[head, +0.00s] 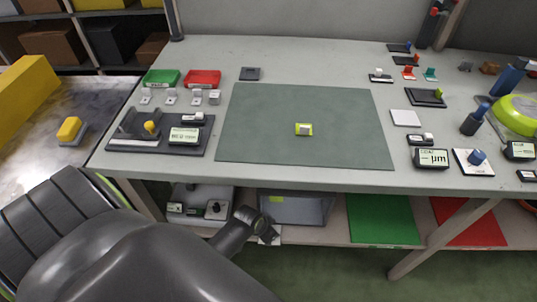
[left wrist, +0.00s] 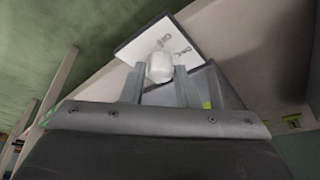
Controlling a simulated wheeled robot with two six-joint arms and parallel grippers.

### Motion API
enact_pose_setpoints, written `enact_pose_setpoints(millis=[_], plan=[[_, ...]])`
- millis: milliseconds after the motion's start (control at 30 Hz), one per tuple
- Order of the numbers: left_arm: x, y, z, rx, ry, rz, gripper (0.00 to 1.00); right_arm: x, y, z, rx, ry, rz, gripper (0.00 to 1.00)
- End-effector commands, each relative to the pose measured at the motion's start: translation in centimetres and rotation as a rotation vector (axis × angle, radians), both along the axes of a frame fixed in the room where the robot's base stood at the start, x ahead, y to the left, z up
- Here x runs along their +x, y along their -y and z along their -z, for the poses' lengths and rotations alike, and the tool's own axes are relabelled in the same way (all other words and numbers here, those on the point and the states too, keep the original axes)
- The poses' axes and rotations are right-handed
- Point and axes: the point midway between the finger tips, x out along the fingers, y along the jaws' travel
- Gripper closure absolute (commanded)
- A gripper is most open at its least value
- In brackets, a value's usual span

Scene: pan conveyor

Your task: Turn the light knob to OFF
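The light knob (left wrist: 160,67) is a white rounded knob on a white square plate (left wrist: 150,36) with dark lettering, in the left wrist view. The lettering looks like ON and OFF but is blurred, and the knob's setting cannot be read. My left gripper (left wrist: 160,78) has one finger on each side of the knob, and the knob fills the gap between them. In the head view, my left arm reaches down to the lower shelf, where part of the white plate (head: 270,238) shows below the table's front edge. The knob itself is hidden there. My right gripper is out of view.
The table (head: 300,62) stands above, with a green mat (head: 345,130) and several small items on it. On the lower shelf, a grey bin (head: 300,210) sits beside the plate, with a green panel (head: 380,220) and a red panel (head: 465,225) further right.

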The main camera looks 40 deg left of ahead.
Motion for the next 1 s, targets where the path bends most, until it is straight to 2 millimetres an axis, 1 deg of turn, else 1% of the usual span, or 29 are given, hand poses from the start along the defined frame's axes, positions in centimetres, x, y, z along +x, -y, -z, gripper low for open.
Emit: enact_pose_setpoints(millis=[33,200,367,567,667,767,1000], plan=[[0.0,0.0,0.0,0.0,0.0,0.0,0.79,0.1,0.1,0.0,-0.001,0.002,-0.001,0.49],[0.0,0.0,0.0,0.0,0.0,0.0,1.0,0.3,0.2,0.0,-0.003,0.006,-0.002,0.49],[0.0,0.0,-0.1,0.0,-0.001,-0.009,1.0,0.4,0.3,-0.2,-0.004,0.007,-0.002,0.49],[-0.1,0.1,-0.2,-0.001,-0.002,-0.068,1.0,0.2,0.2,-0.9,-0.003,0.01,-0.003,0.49],[-0.1,0.1,-0.3,0.0,-0.003,-0.125,1.0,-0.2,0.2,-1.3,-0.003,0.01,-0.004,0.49],[-0.1,0.2,-0.4,-0.001,-0.003,-0.2,1.0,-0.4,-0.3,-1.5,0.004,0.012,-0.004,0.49],[-0.1,0.4,-0.3,0.0,-0.003,-0.42,1.0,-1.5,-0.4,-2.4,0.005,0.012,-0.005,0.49]])
